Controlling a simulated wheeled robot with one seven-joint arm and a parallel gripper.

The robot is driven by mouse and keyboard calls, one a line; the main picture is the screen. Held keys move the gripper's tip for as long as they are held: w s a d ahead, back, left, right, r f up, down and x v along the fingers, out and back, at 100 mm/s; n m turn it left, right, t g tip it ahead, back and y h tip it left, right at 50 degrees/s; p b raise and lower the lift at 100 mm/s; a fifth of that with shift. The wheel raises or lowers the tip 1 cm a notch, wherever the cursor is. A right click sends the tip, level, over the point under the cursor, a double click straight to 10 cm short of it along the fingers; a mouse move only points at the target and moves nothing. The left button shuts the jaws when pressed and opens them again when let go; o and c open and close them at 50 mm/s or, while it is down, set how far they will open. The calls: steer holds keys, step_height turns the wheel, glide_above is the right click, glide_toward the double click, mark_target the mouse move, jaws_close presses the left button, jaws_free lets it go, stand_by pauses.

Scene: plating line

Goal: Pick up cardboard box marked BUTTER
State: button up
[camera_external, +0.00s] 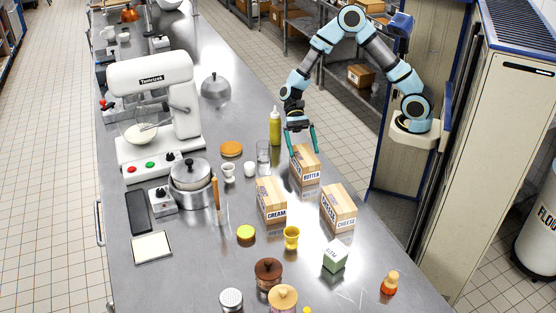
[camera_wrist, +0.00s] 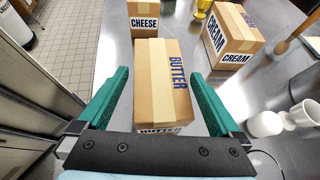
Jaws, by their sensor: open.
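The cardboard box marked BUTTER (camera_external: 305,166) stands on the steel table near its right edge. In the wrist view the BUTTER box (camera_wrist: 160,85) lies between the two green fingers. My gripper (camera_external: 301,146) is open above the box, fingers pointing down.
The CREAM box (camera_external: 271,201) and CHEESE box (camera_external: 338,208) stand nearer the camera. A clear glass (camera_external: 264,156), a white cup (camera_external: 229,172) and a yellow-green bottle (camera_external: 275,127) stand left of the BUTTER box. The table's right edge is close by.

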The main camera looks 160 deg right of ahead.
steer(key=shift+w+a+f, duration=0.15)
steer(key=shift+w+a, duration=0.05)
steer(key=shift+w, duration=0.05)
steer(key=shift+c, duration=0.2)
jaws_close()
stand_by(0.5)
